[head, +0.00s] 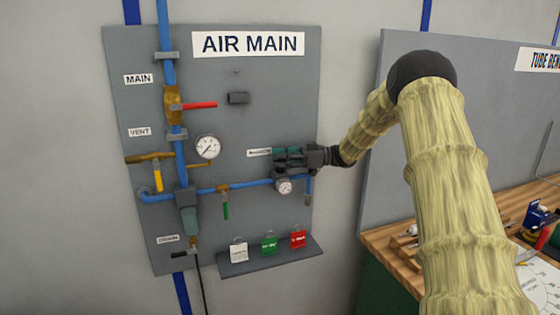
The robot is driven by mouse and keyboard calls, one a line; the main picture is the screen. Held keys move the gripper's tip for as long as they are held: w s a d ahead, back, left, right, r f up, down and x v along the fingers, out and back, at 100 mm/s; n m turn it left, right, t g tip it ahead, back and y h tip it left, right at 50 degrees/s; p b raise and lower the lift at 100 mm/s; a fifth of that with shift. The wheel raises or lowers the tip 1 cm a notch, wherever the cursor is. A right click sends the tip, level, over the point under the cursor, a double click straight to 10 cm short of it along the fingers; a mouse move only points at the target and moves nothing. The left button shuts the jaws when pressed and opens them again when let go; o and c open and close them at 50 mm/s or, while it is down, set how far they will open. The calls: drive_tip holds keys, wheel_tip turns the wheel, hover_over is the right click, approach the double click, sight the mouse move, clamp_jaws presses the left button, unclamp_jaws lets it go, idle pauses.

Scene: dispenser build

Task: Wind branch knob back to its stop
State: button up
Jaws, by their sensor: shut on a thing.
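My gripper (290,157) reaches in from the right at the branch regulator on the grey AIR MAIN panel (290,85). Its dark fingers are shut around the branch knob, which they mostly hide. The knob's turn position cannot be made out. A small round gauge (284,187) shows just below the fingers, on the blue branch pipe (253,184). A small label, too small to read, is left of the gripper.
A red-handled main valve (198,105), a larger gauge (207,147), a yellow vent lever (158,180) and a green lever (225,211) are left of my gripper. A shelf (270,260) with white, green and red tags is below. A wooden bench (400,255) stands right.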

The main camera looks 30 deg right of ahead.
drive_tip(key=n+g+y+b, duration=0.1)
drive_tip(key=n+g, duration=0.1)
drive_tip(key=g, duration=0.1)
drive_tip(key=shift+n+g+y, duration=0.3)
drive_tip(key=shift+g, duration=0.1)
drive_tip(key=shift+r+n+g, duration=0.1)
drive_tip(key=shift+n+g, duration=0.2)
drive_tip(key=shift+g, duration=0.2)
drive_tip(key=shift+r+g+b, duration=0.1)
drive_tip(key=shift+g+b, duration=0.2)
drive_tip(key=o, duration=1)
drive_tip(key=shift+o, duration=0.2)
drive_tip(key=shift+t, duration=0.5)
